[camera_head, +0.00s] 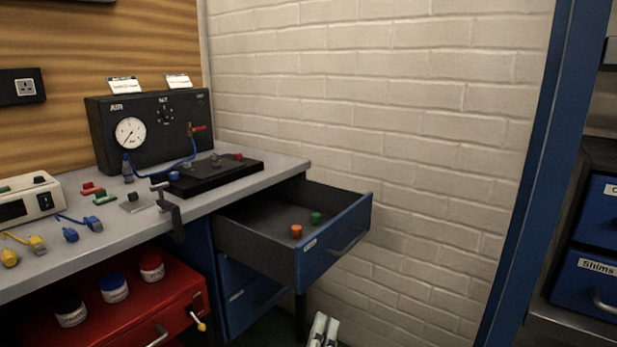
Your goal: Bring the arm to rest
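The rest of that arm is out of frame. The drawer is pulled out and holds an orange piece (296,231) and a green piece (316,217).
The grey workbench (105,236) at left carries a black gauge box (150,130), a black plate (212,175) and small coloured parts. A red drawer (180,290) with jars is open below. A blue post (530,180) and drawers labelled Shims (590,285) stand at right.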

